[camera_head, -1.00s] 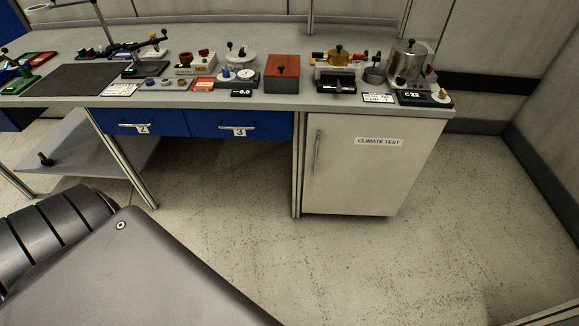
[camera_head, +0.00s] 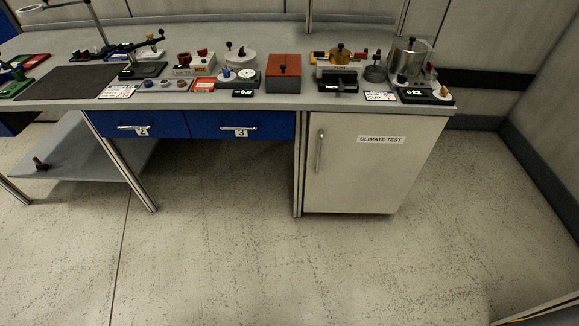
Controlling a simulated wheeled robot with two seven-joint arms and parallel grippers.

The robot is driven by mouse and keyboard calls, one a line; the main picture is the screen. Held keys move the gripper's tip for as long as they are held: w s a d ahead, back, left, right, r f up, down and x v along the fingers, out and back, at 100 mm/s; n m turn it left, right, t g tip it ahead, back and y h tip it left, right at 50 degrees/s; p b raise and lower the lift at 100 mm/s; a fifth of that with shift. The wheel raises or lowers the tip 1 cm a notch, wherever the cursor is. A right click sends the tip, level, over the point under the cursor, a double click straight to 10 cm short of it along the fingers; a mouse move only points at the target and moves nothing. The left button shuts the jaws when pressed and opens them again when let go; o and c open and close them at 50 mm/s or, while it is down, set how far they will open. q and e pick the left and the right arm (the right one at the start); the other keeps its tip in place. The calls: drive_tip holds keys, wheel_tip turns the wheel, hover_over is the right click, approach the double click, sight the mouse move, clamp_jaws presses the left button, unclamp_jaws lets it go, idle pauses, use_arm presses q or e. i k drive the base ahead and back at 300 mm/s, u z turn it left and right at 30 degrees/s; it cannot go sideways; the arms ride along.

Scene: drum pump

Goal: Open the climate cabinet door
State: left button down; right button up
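The climate cabinet (camera_head: 375,185) stands under the right end of the workbench. Its pale door is shut and bears a "CLIMATE TEST" label (camera_head: 380,140). A vertical bar handle (camera_head: 320,151) is on the door's left side, near the top. Neither of my grippers is in the head view, and no part of my arms shows. Nothing covers the door or its handle.
The workbench top (camera_head: 215,103) carries several instruments and an orange-brown box (camera_head: 283,80). Two blue drawers (camera_head: 240,125) are left of the cabinet. A grey low shelf (camera_head: 85,165) is further left. The floor (camera_head: 250,260) before the cabinet is clear.

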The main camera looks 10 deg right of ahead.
sight(357, 162)
drive_tip(key=i, duration=0.9)
drive_tip(key=z, duration=1.4)
